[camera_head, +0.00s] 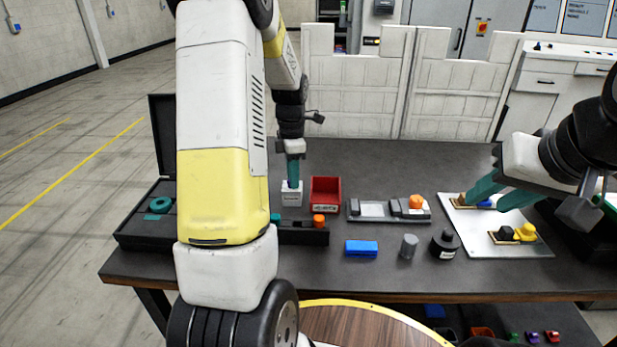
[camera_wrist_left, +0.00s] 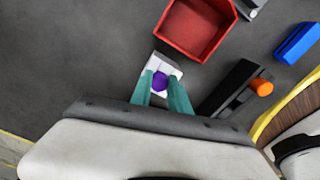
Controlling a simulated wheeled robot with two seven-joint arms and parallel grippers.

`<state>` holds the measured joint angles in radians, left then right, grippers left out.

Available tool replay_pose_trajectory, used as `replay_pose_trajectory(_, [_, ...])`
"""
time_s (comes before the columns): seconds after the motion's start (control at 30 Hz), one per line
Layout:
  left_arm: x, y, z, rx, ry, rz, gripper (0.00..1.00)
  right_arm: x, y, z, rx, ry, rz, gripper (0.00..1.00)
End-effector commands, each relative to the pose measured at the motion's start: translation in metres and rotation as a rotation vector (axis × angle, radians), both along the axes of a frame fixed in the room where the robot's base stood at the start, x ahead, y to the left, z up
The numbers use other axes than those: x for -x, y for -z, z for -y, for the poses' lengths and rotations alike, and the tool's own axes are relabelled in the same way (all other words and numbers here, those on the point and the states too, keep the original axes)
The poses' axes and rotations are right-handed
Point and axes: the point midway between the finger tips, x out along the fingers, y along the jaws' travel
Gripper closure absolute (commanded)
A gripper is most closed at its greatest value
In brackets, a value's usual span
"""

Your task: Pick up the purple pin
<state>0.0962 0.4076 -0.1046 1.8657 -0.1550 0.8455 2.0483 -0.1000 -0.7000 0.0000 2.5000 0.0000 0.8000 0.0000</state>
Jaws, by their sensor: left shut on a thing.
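The purple pin (camera_wrist_left: 160,82) shows in the left wrist view as a round purple top between the teal fingertips of my left gripper (camera_wrist_left: 161,88). The gripper is shut on it. A small white block (camera_wrist_left: 166,64) lies right below the pin; I cannot tell whether the pin still sits in it. In the head view my left gripper (camera_head: 292,183) points straight down over the white block (camera_head: 291,198), and its fingers mostly hide the pin. My right gripper (camera_head: 494,194) has its teal fingers apart over the white plate at the right.
A red bin (camera_head: 325,191) stands right of the white block. An open black case (camera_head: 148,235) is at the left. A grey fixture (camera_head: 375,211), blue block (camera_head: 361,248), grey cylinder (camera_head: 409,246), black round part (camera_head: 445,243) and white plate (camera_head: 530,246) lie to the right.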

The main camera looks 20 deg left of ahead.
Motion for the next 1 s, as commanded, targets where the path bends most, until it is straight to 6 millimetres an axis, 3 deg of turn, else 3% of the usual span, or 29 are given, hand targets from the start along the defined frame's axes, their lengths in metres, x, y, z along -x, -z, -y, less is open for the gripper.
replay_pose_trajectory(0.27, [-0.001, -0.007, 0.000, 0.000, 0.000, 0.002, 1.00, 0.000, 0.000, 0.000, 0.000, 0.000, 0.000, 0.64])
replay_pose_trajectory(0.7, [-0.001, -0.086, 0.000, -0.001, 0.000, 0.003, 1.00, 0.000, 0.000, 0.000, 0.000, 0.000, 0.000, 0.64])
replay_pose_trajectory(1.0, [0.000, -0.101, 0.000, 0.000, 0.000, 0.000, 1.00, 0.000, 0.000, 0.000, 0.000, 0.000, 0.000, 0.64])
